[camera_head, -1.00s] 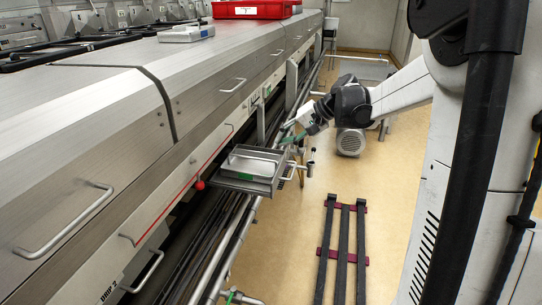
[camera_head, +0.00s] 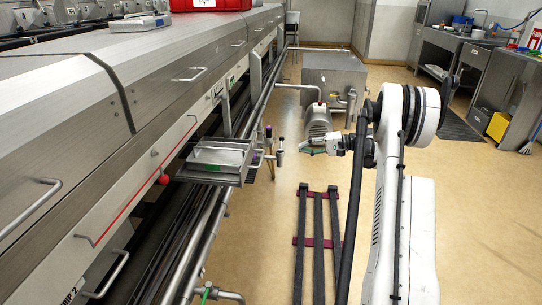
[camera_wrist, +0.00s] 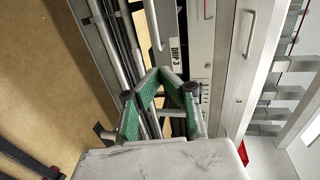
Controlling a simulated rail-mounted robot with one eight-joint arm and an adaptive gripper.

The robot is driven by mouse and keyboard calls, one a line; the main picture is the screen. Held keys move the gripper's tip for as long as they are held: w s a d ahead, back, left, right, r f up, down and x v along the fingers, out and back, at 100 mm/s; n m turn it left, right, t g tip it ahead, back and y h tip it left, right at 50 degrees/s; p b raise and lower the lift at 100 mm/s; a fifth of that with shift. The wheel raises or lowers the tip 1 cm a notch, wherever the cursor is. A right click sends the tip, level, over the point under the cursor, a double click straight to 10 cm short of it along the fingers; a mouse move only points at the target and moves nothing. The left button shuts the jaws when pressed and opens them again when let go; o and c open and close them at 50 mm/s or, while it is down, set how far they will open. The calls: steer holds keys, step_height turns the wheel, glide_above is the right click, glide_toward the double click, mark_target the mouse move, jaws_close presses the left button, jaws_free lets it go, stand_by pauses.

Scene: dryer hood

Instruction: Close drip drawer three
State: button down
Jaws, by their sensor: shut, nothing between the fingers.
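A steel drip drawer (camera_head: 212,172) with a shallow tray stands pulled out from the long machine's side in the head view. A small green mark shows on its near edge. Its label cannot be read there. In the wrist view a white label (camera_wrist: 176,52) reads "DRIP 3", beside a curved bar handle (camera_wrist: 154,25). My gripper (camera_head: 303,147) is to the right of the open drawer, over the floor, apart from it, pointing left. In the wrist view my gripper's green-padded fingers (camera_wrist: 161,76) meet at the tips with nothing between them.
A "DRIP 2" front (camera_head: 76,291) is at the lower left. A red knob (camera_head: 164,179), pipes (camera_head: 205,230) and valve stems (camera_head: 280,146) are close to the drawer. A motor (camera_head: 317,121) stands behind my gripper.

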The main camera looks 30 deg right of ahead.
steer(key=b+x, duration=0.3)
steer(key=x, duration=1)
steer(key=shift+w+f, duration=0.2)
steer(key=shift+f, duration=0.2)
steer(key=shift+w, duration=0.1)
